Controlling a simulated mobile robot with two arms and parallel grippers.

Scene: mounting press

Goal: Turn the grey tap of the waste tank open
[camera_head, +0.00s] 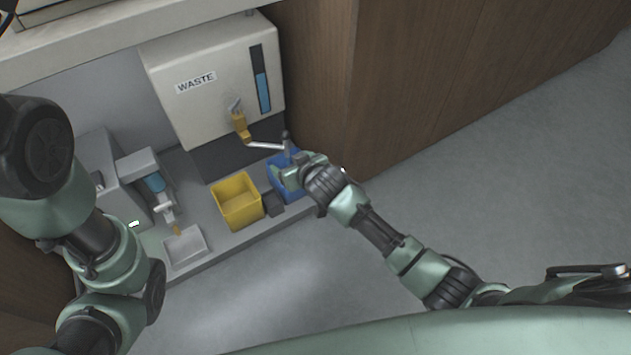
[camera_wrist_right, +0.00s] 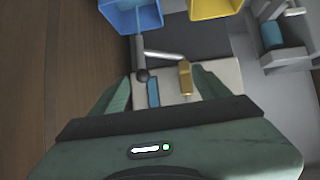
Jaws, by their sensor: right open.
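The white waste tank (camera_head: 210,72), labelled WASTE, carries a brass tap body (camera_head: 240,124). A grey metal lever (camera_head: 264,145) reaches right from the tap and ends in a short grey grip post. In the right wrist view the lever (camera_wrist_right: 163,55) and brass body (camera_wrist_right: 186,78) show, and the post has a dark round end (camera_wrist_right: 142,75). My right gripper (camera_head: 286,170) is just below the lever's outer end in the head view. Its jaws (camera_wrist_right: 162,76) are open, with the lever's outer part lying across the gap in view; contact cannot be told. My left gripper is out of view.
A blue bin (camera_head: 277,188) is partly hidden behind my right gripper, with a yellow bin (camera_head: 236,203) to its left. A grey press (camera_head: 118,182) and a small white tray (camera_head: 186,248) stand further left. A wooden cabinet (camera_head: 318,85) rises close on the right.

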